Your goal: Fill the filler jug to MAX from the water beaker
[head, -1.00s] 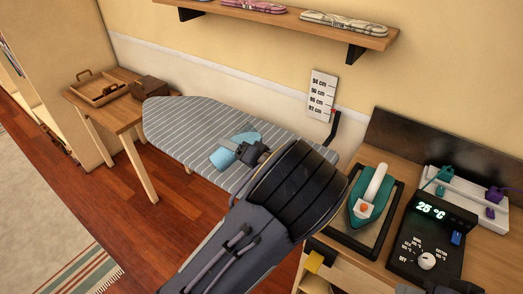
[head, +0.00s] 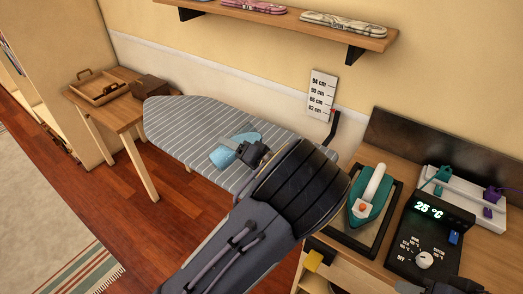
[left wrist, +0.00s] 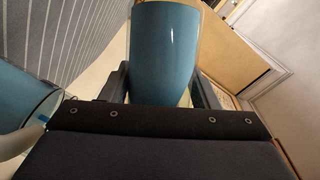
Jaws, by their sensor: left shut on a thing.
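My left gripper (head: 240,148) is over the striped ironing board in the head view, shut on a blue tapered vessel, apparently the water beaker. In the left wrist view the beaker (left wrist: 166,50) stands between the two fingers, its wide end toward the top of the picture. A second blue vessel with a pale rim (left wrist: 25,98), perhaps the filler jug, is at the left edge, apart from the beaker. In the head view the light blue shapes (head: 222,156) are partly behind my gripper, and I cannot tell the two apart. Water level and MAX mark cannot be seen.
The ironing board (head: 185,125) is otherwise bare. A teal iron (head: 371,195) rests on a dark stand on the cabinet at right, beside a control box (head: 432,240) reading 25 °C. A height scale (head: 321,95) hangs on the wall. A small table (head: 120,115) holds a wooden tray.

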